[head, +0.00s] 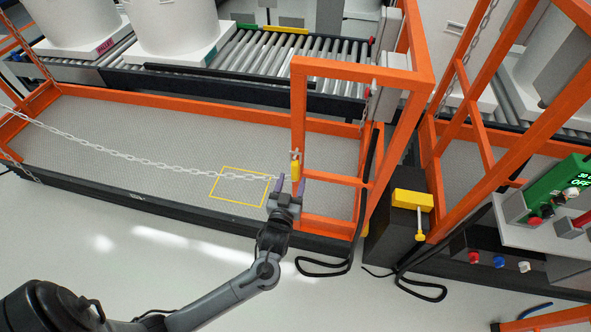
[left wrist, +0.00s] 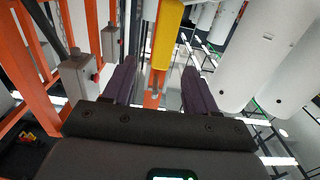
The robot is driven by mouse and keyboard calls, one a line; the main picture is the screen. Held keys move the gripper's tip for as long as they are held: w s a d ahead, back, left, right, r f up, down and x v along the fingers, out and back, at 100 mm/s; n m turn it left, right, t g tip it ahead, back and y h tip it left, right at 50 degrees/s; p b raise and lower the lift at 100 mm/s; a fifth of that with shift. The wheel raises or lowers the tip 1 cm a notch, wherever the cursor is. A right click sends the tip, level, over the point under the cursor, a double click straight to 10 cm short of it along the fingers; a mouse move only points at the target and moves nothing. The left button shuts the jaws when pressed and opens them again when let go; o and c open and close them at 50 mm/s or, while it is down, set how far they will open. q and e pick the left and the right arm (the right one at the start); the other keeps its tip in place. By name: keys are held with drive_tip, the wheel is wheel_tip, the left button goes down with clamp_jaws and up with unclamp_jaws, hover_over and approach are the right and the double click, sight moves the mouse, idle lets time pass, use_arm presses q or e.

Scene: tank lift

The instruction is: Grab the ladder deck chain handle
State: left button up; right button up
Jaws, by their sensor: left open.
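The chain handle (head: 295,168) is a small yellow grip hanging upright on the orange post at the right end of the grey deck. The chain (head: 140,158) runs from the left across the deck opening to the handle. My left gripper (head: 290,186) is open, its purple fingers just below and around the handle's lower end in the head view. In the left wrist view the yellow handle (left wrist: 167,38) shows ahead, between the two fingers (left wrist: 160,82) and toward the top. I cannot tell whether the fingers touch it. My right gripper is not in view.
The deck (head: 200,140) has orange rails and a yellow square (head: 240,186) marked on it. A roller conveyor (head: 290,55) with white tanks (head: 170,30) stands behind. An orange frame (head: 360,75) rises right of the handle. A control panel (head: 560,195) is at right.

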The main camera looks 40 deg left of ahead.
sight(294, 168)
use_arm(q)
drive_tip(key=shift+b+x, duration=0.5)
drive_tip(key=shift+x, duration=2.15)
drive_tip(key=shift+s+a+r, duration=0.1)
drive_tip(key=shift+r, duration=0.05)
drive_tip(key=c, duration=0.9)
drive_tip(key=shift+c, duration=0.4)
drive_tip(key=shift+r, duration=0.15)
